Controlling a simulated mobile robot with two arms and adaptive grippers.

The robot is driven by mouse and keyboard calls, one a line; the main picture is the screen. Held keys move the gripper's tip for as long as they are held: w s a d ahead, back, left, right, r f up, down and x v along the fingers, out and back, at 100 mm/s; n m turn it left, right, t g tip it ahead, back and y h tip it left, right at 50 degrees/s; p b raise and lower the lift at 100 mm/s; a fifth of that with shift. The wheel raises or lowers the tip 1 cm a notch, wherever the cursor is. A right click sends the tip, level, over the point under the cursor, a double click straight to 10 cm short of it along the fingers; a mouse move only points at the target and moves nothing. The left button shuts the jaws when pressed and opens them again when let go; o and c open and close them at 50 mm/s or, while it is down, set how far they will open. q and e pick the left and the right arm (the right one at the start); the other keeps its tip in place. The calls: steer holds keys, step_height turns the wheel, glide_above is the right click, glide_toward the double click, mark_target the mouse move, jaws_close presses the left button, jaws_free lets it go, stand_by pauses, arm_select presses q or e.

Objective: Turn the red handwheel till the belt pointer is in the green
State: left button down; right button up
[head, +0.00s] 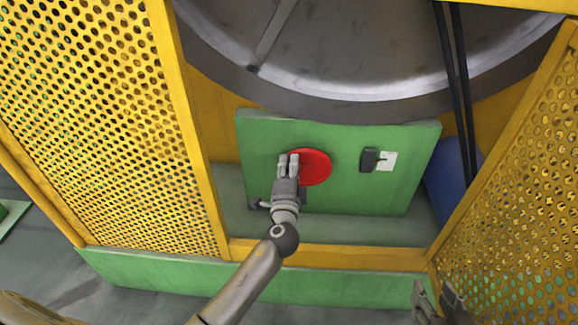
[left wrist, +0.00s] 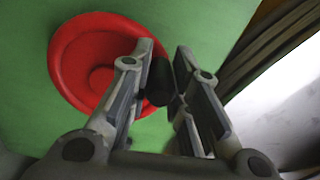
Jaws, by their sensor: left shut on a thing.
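The red handwheel (head: 315,168) is mounted on a green panel (head: 335,135). It also shows as a dished red disc in the left wrist view (left wrist: 68,65). My left gripper (head: 288,158) is at the wheel's left side, its fingers shut on a dark knob (left wrist: 158,82), which appears to be the wheel's handle. Right of the wheel are a dark box (head: 368,160) and a small white plate (head: 389,160) with a dark pointer-like mark. The plate's colours are too small to read. My right gripper (head: 437,298) is at the bottom right, empty, its fingers apart.
Yellow perforated guards (head: 110,120) stand on the left and on the right (head: 520,200). A large grey drum (head: 370,50) is above the panel. Black belts (head: 460,90) run down at the right. A yellow rail (head: 330,257) crosses below the panel.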

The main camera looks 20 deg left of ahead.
arm_select(q)
steer(key=c, duration=1.3)
jaws_free()
steer(key=shift+d, duration=0.1)
steer(key=v, duration=1.2)
